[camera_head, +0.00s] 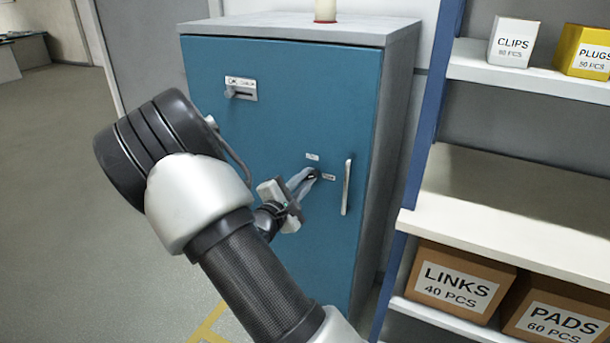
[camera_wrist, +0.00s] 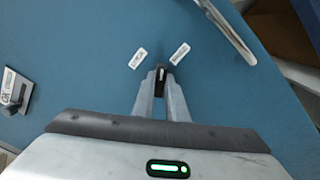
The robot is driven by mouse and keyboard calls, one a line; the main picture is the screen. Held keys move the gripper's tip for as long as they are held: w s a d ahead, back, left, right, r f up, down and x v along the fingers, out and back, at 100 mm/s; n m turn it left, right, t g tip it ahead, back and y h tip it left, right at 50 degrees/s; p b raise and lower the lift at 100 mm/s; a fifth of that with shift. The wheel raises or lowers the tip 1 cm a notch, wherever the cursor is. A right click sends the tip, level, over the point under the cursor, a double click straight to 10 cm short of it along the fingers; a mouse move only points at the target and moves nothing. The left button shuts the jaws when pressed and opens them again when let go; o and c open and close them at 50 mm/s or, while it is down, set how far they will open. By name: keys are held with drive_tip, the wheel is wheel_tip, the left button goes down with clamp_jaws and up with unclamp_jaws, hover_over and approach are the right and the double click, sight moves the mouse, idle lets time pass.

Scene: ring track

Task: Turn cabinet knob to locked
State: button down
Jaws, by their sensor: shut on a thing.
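The blue cabinet (camera_head: 215,110) stands in front of me with its door shut. Its small black knob (camera_wrist: 160,80) sits on the door between two white labels, one at upper left and one at upper right in the wrist view. A light line on the knob runs roughly up and down in that view, between the two labels. The label text is too small to read. My gripper (camera_head: 309,176) is shut on the knob; its two fingertips also show in the wrist view (camera_wrist: 161,82), one on each side of it. The fingers partly hide the knob in the head view.
A vertical door handle (camera_head: 347,187) is just right of the knob. A latch plate (camera_head: 241,88) is at the door's upper left. A shelf (camera_head: 470,205) with labelled boxes stands close on the right. Open floor (camera_head: 50,200) lies to the left.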

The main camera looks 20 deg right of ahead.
drive_tip(key=n+p, duration=0.8)
drive_tip(key=n, duration=0.3)
drive_tip(key=shift+n, duration=0.3)
idle(0.4)
drive_tip(key=c, duration=1.8)
unclamp_jaws()
drive_tip(key=shift+o, duration=0.2)
drive_tip(key=shift+s+a, duration=0.1)
drive_tip(key=p+v, duration=0.1)
drive_tip(key=v, duration=1.6)
